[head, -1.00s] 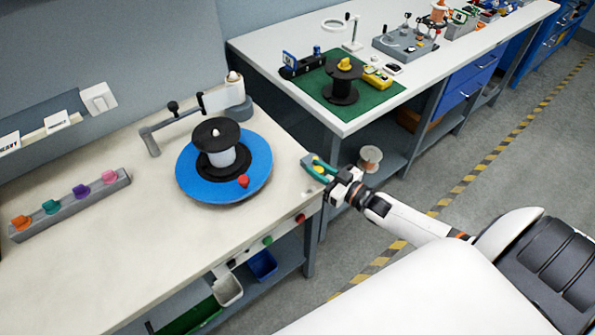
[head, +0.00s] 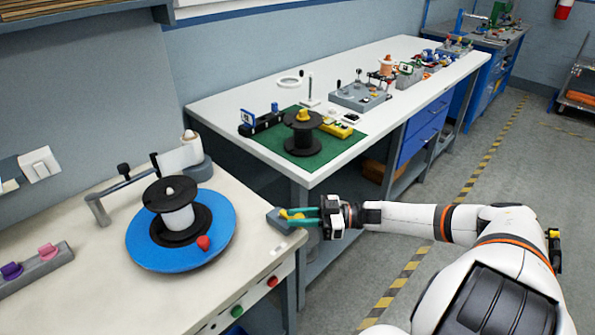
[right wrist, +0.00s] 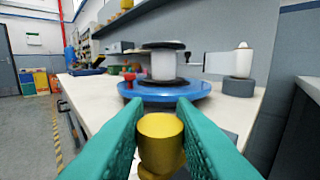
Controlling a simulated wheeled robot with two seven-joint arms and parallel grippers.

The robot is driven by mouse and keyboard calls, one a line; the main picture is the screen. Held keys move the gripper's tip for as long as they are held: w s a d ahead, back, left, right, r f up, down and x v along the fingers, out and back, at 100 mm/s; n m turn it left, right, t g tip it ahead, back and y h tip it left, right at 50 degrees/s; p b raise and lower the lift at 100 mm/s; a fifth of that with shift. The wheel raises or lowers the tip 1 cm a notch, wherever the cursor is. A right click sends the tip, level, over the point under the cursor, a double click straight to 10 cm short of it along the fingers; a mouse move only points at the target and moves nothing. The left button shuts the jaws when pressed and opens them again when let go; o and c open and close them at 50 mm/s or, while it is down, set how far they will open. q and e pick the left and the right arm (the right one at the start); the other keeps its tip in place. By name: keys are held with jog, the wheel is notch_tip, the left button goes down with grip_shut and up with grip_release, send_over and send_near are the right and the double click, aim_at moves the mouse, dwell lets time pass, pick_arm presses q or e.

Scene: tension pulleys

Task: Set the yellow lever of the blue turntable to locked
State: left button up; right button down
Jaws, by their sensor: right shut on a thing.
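The blue turntable (head: 217,234) lies on the pale bench at the left and carries a black-flanged spool (head: 178,215); it also shows ahead in the right wrist view (right wrist: 195,97). The yellow lever (head: 285,213) sits on a small grey block (head: 276,223) at the bench's right corner. In the right wrist view the lever's yellow round knob (right wrist: 160,140) stands between the green fingers. My right gripper (head: 297,215) is shut on the lever, its fingers pointing left. The fingers partly hide the lever and block. My left gripper is not in view.
A red knob (head: 203,243) stands on the turntable's front rim. A crank arm and a white-topped post (head: 190,148) stand behind it. Red and green buttons (head: 272,281) are on the bench front. A second bench with a green mat (head: 273,140) is beyond a gap.

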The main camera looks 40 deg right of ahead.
dwell(0.3)
jog(key=c, duration=1.2)
grip_release()
jog(key=shift+c, duration=0.2)
jog(key=shift+d, duration=0.1)
jog(key=v, duration=1.2)
jog(key=shift+b, duration=0.35)
